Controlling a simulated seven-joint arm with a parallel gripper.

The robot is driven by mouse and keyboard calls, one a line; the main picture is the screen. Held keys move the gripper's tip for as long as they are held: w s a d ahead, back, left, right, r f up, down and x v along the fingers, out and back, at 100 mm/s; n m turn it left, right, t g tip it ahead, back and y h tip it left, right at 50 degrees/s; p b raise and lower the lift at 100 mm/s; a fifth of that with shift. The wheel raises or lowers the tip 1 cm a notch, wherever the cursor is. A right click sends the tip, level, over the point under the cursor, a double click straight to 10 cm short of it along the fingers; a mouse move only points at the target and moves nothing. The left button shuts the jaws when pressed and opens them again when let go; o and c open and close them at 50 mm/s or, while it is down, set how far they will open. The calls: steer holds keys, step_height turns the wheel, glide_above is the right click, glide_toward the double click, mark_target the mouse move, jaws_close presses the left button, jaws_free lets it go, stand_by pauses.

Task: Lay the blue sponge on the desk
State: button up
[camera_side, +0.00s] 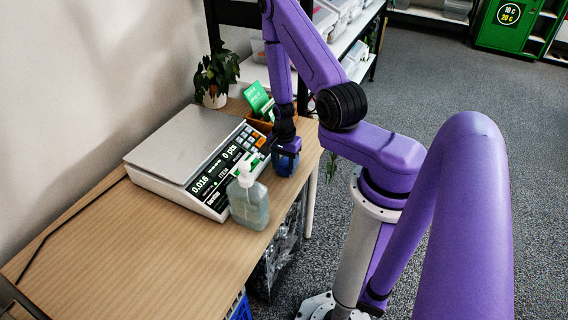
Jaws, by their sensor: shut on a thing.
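The blue sponge (285,164) is in my gripper (286,150) in the side view. My gripper points down and is shut on it, near the right edge of the wooden desk (130,232), just right of the scale. The fingers and much of the sponge blend together and are hard to separate. I cannot tell whether the sponge's underside touches the desk or is a little above it.
A scale (195,157) with a lit display stands on the desk. A pump bottle (248,198) stands at its front right corner. A potted plant (215,75) and a box with green cards (260,105) are at the back. The desk's front left is clear.

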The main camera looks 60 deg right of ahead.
steer(key=shift+f, duration=0.15)
steer(key=o, duration=0.9)
